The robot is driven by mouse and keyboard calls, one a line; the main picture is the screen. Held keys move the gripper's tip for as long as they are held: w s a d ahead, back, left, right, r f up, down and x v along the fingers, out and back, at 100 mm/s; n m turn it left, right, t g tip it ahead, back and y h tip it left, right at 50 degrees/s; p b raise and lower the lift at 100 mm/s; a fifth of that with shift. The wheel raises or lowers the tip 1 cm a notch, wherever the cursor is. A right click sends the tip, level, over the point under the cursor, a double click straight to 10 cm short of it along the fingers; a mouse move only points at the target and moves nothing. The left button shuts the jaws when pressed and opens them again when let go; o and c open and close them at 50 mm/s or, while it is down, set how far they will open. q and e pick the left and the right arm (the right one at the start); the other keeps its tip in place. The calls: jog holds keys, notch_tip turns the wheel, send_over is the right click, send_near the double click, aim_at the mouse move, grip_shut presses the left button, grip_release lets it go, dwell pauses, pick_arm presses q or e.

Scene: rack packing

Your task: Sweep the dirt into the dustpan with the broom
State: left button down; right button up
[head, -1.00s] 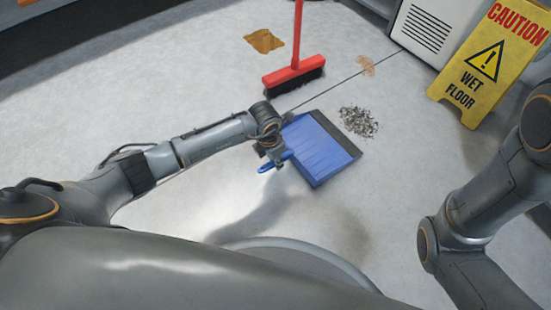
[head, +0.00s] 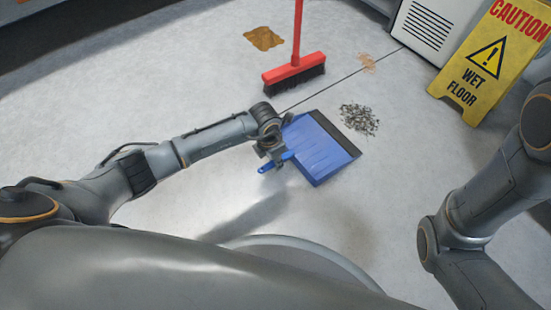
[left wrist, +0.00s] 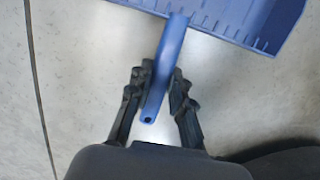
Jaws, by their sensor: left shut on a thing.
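The blue dustpan (head: 320,148) with a dark front lip is on or just above the grey floor; I cannot tell which. My left gripper (head: 274,152) is shut on its handle. In the left wrist view the fingers (left wrist: 160,92) lie on either side of the blue handle (left wrist: 168,55), with the pan (left wrist: 235,15) beyond. The dirt (head: 359,120), a pile of grey bits, lies on the floor just right of the lip. The broom (head: 294,73) has a red head, dark bristles and a red handle running out of the top. My right gripper is out of view.
A yellow wet floor sign (head: 484,66) stands at the upper right beside a white vented cabinet (head: 426,32). A brown stain (head: 264,39) and a fainter orange stain (head: 368,63) mark the floor. The floor around the dirt is clear.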

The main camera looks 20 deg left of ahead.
pick_arm(q)
jog(key=shift+f, duration=0.1)
jog(key=c, duration=1.1)
grip_release()
